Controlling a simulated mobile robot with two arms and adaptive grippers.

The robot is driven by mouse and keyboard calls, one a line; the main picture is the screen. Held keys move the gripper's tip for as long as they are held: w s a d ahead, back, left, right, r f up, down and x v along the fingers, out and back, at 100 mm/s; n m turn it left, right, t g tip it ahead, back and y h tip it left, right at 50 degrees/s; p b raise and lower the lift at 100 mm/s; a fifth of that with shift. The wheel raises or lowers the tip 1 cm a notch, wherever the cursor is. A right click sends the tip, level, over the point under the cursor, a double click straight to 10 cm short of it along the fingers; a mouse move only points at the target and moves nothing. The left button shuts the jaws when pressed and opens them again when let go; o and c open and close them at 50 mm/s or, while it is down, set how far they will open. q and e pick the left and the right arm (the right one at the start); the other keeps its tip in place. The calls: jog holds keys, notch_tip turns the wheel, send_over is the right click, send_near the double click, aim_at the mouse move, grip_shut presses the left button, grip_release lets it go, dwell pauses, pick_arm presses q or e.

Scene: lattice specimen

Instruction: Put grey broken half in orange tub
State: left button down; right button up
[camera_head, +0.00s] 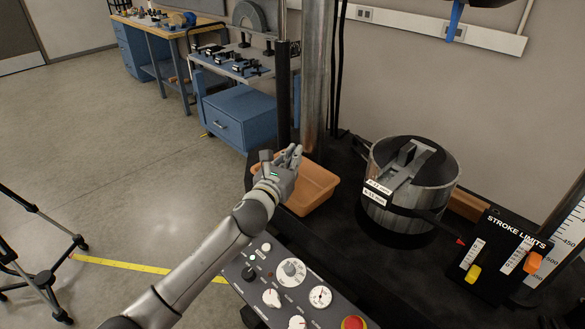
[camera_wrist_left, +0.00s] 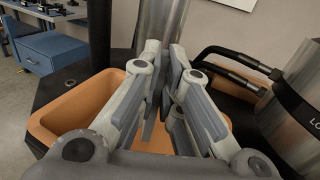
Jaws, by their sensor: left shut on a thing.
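The orange tub (camera_head: 318,190) stands on the dark machine table, and its walls also show below my fingers in the left wrist view (camera_wrist_left: 62,115). My left gripper (camera_head: 289,158) is over the tub's far left part, with its fingers close together. In the left wrist view the gripper (camera_wrist_left: 168,100) is shut on a grey piece, taken to be the grey broken half. The grey fingers hide most of it, so its outline is hard to tell from them. The tub's floor is largely hidden by the gripper. My right gripper is not in view.
A metal cylinder (camera_head: 438,190) with a handle stands right of the tub. A dial panel (camera_head: 290,285) lies in front, and a stroke limits panel (camera_head: 500,255) is at the right. A steel column (camera_head: 316,80) rises behind the tub. Blue-drawered benches are farther back.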

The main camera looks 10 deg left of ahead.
pick_arm(q)
jog(key=shift+w+a+f, duration=0.15)
jog(key=shift+w+f, duration=0.2)
jog(key=shift+f, duration=1.6)
jog(key=shift+f, duration=0.15)
jog(key=c, duration=1.6)
grip_release()
jog(key=shift+s, duration=0.1)
jog(key=s, duration=0.4)
jog(key=s+a, duration=0.1)
jog(key=s, duration=0.2)
jog(key=s+a+b, duration=0.1)
jog(key=s, duration=0.3)
jog(key=shift+s+a, duration=0.1)
jog(key=shift+s, duration=0.25)
